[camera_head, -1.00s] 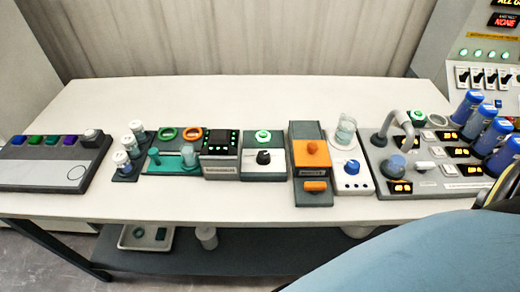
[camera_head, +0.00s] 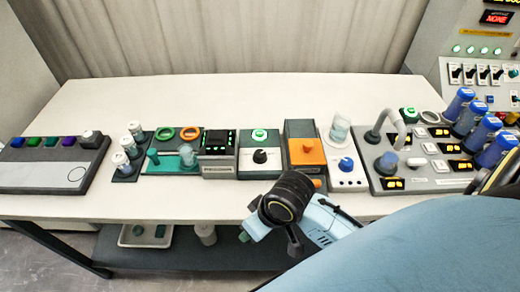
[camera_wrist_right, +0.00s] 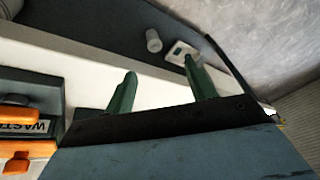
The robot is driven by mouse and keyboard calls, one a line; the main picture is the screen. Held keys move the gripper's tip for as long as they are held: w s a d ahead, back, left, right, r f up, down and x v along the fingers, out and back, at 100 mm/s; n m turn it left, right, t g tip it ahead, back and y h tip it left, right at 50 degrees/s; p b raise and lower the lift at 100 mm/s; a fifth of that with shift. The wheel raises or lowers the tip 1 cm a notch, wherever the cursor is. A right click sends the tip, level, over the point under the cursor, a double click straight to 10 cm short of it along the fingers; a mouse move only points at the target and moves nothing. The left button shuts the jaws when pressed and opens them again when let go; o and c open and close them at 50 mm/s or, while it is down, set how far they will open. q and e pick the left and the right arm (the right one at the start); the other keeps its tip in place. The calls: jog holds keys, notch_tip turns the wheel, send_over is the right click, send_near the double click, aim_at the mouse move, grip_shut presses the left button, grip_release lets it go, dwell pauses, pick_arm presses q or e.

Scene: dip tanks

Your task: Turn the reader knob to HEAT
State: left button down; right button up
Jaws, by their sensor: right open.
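Two devices with knobs stand mid-table in the head view. One is a grey-and-white box with a black knob (camera_head: 260,156) below a lit green button (camera_head: 260,135). The other is a white box with a blue knob (camera_head: 346,164) below a clear cup (camera_head: 340,128). I cannot read a HEAT mark or tell which is the reader. My right gripper (camera_wrist_right: 160,65) is open and empty, its green fingers apart. It is off the table's front edge, with a green fingertip showing in the head view (camera_head: 244,236). My left gripper is not in view.
An orange-topped box (camera_head: 306,150) stands between the two knob boxes; the right wrist view shows "WASTE" lettering (camera_wrist_right: 30,127). A dark block with green lights (camera_head: 219,142) is left of the black knob. A lower shelf holds a white tray (camera_head: 124,241). The table's back is clear.

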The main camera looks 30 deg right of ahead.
jog(key=shift+m+g, duration=0.3)
jog(key=shift+g, duration=0.4)
jog(key=w+r, duration=0.1)
jog(key=w, duration=0.2)
jog(key=w+r, duration=0.1)
jog(key=w, duration=0.2)
jog(key=w+r, duration=0.1)
jog(key=w, duration=0.2)
jog(key=shift+w+d+r, duration=0.4)
jog(key=w+d+r+m+h, duration=0.1)
jog(key=w+d+r+m, duration=0.1)
jog(key=w+d+r, duration=0.2)
notch_tip(320, 180, up, 7)
jog(key=m+g+h, duration=0.1)
jog(key=m+g, duration=0.1)
jog(key=m, duration=0.1)
send_over(260, 153)
notch_tip(260, 153, down, 14)
jog(key=shift+r+b, duration=0.2)
jog(key=shift+b, duration=0.35)
